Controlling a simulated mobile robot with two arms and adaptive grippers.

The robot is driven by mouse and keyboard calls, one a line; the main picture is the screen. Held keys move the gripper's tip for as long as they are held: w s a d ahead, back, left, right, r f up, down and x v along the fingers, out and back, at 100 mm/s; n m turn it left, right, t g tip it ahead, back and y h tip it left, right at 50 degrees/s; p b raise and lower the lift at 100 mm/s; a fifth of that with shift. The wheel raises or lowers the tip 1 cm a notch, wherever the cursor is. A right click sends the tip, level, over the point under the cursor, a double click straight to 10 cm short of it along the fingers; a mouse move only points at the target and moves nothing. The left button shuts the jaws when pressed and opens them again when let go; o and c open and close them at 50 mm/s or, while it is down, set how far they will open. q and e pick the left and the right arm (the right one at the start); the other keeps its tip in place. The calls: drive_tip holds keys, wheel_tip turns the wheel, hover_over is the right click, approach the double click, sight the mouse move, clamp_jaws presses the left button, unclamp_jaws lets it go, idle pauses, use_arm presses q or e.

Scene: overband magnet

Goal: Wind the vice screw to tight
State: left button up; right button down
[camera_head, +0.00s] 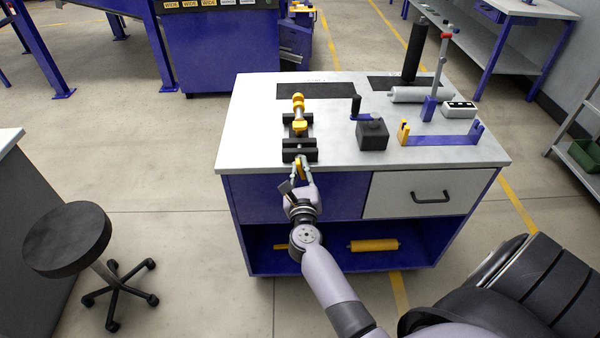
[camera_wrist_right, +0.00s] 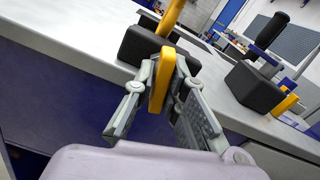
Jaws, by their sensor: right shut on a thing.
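The black vice (camera_head: 299,148) stands at the front left of the workbench top (camera_head: 255,130), with a yellow piece (camera_head: 299,112) lying along it. A yellow handle (camera_head: 301,169) at the vice's near end sticks out past the bench's front edge. My right gripper (camera_head: 304,170) is at this handle. In the right wrist view the yellow handle (camera_wrist_right: 162,78) stands between the two fingers (camera_wrist_right: 165,100), tilted slightly, in front of the black vice end (camera_wrist_right: 150,45). The gripper is shut on the handle. My left gripper is in neither view.
Right of the vice stand a black block with a crank (camera_head: 372,134), a blue bracket with yellow end (camera_head: 440,137), and a grey roller (camera_head: 420,94). A drawer (camera_head: 418,194) is below. A black stool (camera_head: 67,240) stands at the left on open floor.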

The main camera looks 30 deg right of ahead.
drive_tip(key=shift+f+m+b, duration=0.2)
drive_tip(key=shift+m+b, duration=0.6)
drive_tip(key=shift+m, duration=0.4)
drive_tip(key=shift+m+b, duration=0.4)
drive_tip(key=shift+m, duration=0.4)
drive_tip(key=shift+r+m, duration=0.2)
drive_tip(key=shift+m, duration=0.2)
